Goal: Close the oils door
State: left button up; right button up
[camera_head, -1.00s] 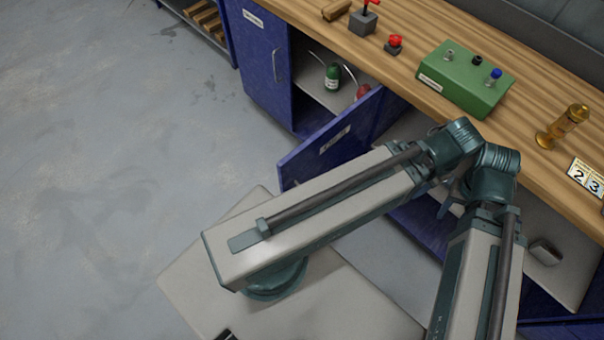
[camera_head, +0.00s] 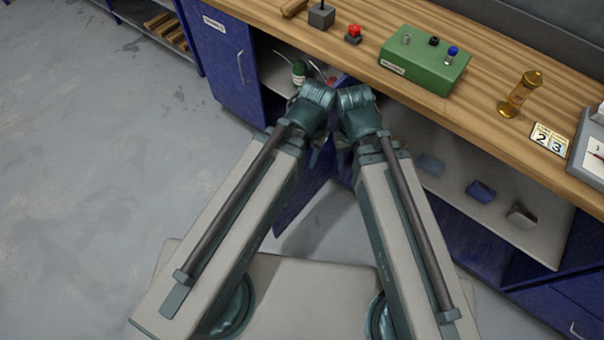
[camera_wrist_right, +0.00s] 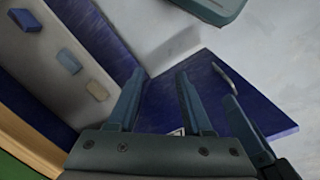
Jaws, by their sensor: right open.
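The blue oils door (camera_head: 298,207) stands open, sticking out from the bench front into the room, partly hidden behind my arms in the head view. The right wrist view shows its blue panel and grey handle (camera_wrist_right: 226,77). My right gripper (camera_wrist_right: 160,72) is open, its two fingers in front of the door panel with nothing visible between them; contact cannot be told. In the head view my right gripper (camera_head: 343,160) is mostly covered by its own wrist. My left gripper (camera_head: 316,157) is close beside it; its jaws are too hidden to judge.
A green bottle (camera_head: 299,73) stands in the left compartment. Several small boxes lie on the open shelf (camera_head: 450,195) to the right. Floor at left is clear.

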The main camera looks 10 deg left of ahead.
aim_at(312, 180)
jog(key=k+j, duration=0.35)
jog(key=i, duration=0.3)
jog(key=k+j, duration=0.3)
jog(key=k+j+u, duration=0.1)
jog(key=k+j, duration=0.15)
jog(key=j, duration=0.25)
jog(key=k+j, duration=0.3)
jog(key=j, duration=0.15)
